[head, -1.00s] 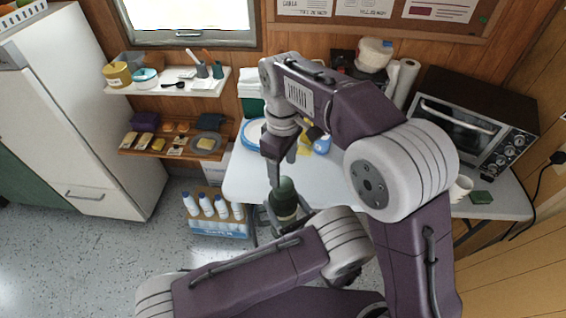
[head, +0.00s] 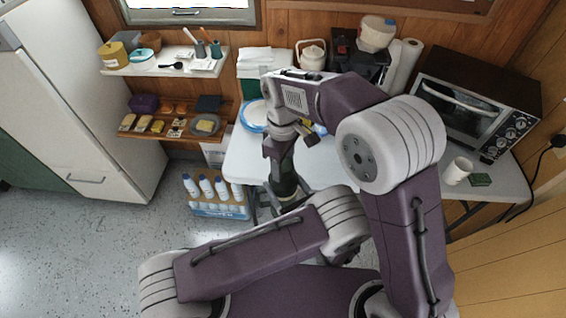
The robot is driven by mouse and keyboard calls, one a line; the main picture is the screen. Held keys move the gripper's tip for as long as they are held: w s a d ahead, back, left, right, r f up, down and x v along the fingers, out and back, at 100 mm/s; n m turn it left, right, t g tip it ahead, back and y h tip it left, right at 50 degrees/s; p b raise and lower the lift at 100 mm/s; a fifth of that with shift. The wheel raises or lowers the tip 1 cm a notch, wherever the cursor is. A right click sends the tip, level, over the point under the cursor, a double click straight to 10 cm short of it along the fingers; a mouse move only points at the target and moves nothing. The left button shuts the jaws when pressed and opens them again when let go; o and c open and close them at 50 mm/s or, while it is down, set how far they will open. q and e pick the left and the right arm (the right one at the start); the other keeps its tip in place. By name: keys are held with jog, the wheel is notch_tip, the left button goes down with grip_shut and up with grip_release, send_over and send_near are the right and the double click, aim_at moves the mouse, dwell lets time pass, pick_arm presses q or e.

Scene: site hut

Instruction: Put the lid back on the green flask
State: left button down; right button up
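The green flask (head: 284,180) stands upright near the front edge of the table, a dark green body with a paler band lower down. My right gripper (head: 279,158) points down at the top of the flask, its fingers close around or just over it. Whether it holds the lid cannot be made out; no separate lid shows. My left gripper (head: 287,203) is at the lower part of the flask and appears closed on it, partly hidden by my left wrist.
A blue-rimmed plate (head: 252,117) lies at back left. A crate of white bottles (head: 220,211) stands on the floor at left.

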grip_shut()
jog(key=m, duration=0.4)
jog(key=shift+m, duration=0.4)
jog(key=m, duration=0.3)
jog(key=shift+m, duration=0.4)
jog(key=o, duration=1.3)
grip_release()
jog(key=shift+o, duration=0.2)
jog(key=shift+r, duration=0.1)
notch_tip(320, 180, up, 12)
jog(key=shift+w, duration=0.1)
